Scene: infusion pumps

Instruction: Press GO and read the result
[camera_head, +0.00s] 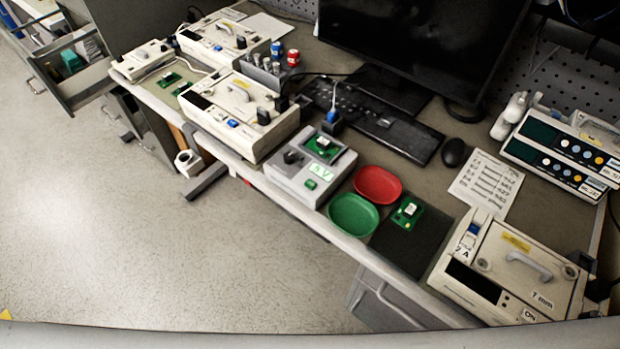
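A grey-white tester box (286,178) stands near the front edge of the desk, in the middle of the head view. A green circuit board (323,146) sits in the dark socket on its top. A black knob or lever (292,157) is on its left part. A small green button (310,185) is on the front part; its lettering is too small to read. Beside it is a small light display (322,171) with green characters, which I cannot read surely. Neither of my grippers shows in this view.
A green dish (353,215) and a red dish (378,184) stand right of the tester. Pumps (241,113) stand left, another pump (508,268) right. A keyboard (372,119) and a printed sheet (486,185) lie behind.

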